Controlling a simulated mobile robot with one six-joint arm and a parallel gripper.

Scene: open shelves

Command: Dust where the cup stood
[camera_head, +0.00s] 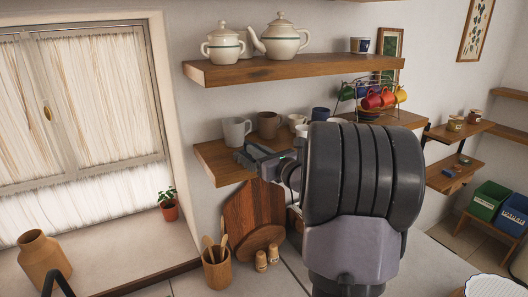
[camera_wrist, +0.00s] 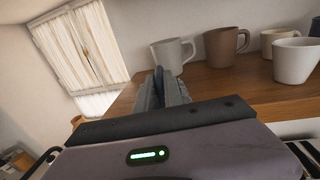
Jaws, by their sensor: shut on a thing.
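The lower wooden shelf (camera_head: 222,168) carries a row of cups. A light grey mug (camera_head: 236,131) stands at its left end, with a brown mug (camera_head: 269,125) to the right. In the wrist view the grey mug (camera_wrist: 173,55) is just beyond my fingertips, the brown mug (camera_wrist: 226,46) beside it, and a white cup (camera_wrist: 296,60) stands nearer at right. My gripper (camera_head: 247,156) is at the shelf's front left part. In the wrist view my gripper (camera_wrist: 160,88) is shut on a narrow dark blue thing (camera_wrist: 158,76), mostly hidden between the fingers. Contact with the board cannot be told.
A dark blue cup (camera_head: 320,114) and a rack of coloured cups (camera_head: 372,101) stand farther right. The upper shelf (camera_head: 290,69) holds a teapot (camera_head: 280,39) and a lidded pot (camera_head: 223,46). A cutting board (camera_head: 248,212) and utensil holder (camera_head: 216,270) are below. The window is left.

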